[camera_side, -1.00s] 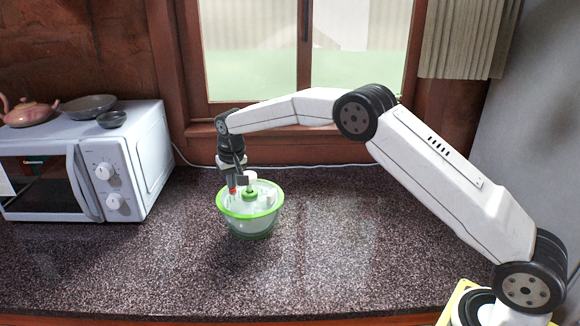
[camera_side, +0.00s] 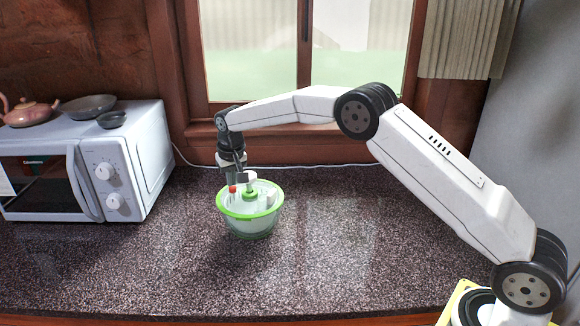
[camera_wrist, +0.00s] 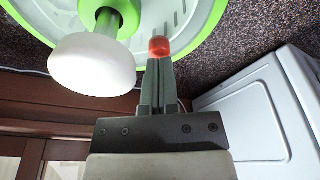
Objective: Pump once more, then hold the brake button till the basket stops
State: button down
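The salad spinner stands on the counter under my gripper, with a green-rimmed lid (camera_side: 277,207) and a clear basin. Its white pump knob (camera_wrist: 92,65) sits on a green stem (camera_wrist: 104,20) at the lid's middle, raised above the lid. My gripper (camera_wrist: 158,55) points down beside the knob, over the lid's left part in the side view. Its fingers are together, and the knob is outside them. A red rounded piece (camera_wrist: 159,46) shows at the fingertips; I cannot tell whether it is a button or part of the fingertips. Contact with the lid is unclear.
A white microwave (camera_side: 150,150) stands at the left, with a pink teapot (camera_side: 28,112) and grey dishes (camera_side: 88,105) on top. A window and sill are behind the spinner. The speckled counter (camera_side: 330,240) is clear in front and to the right.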

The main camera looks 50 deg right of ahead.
notch_tip(320, 180, up, 8)
jog(key=shift+r, duration=0.15)
dwell(1.1)
jog(key=s+f+n, duration=0.1)
jog(key=s+f, duration=0.2)
jog(key=s, duration=0.9)
jog(key=s+d+f+n, duration=0.1)
jog(key=s+f, duration=0.2)
jog(key=s, duration=0.9)
jog(key=s+f+n, duration=0.1)
jog(key=s+f, duration=0.2)
jog(key=s, duration=0.9)
jog(key=shift+d+f+y, duration=0.2)
jog(key=shift+d+y, duration=0.1)
jog(key=shift+d, duration=0.05)
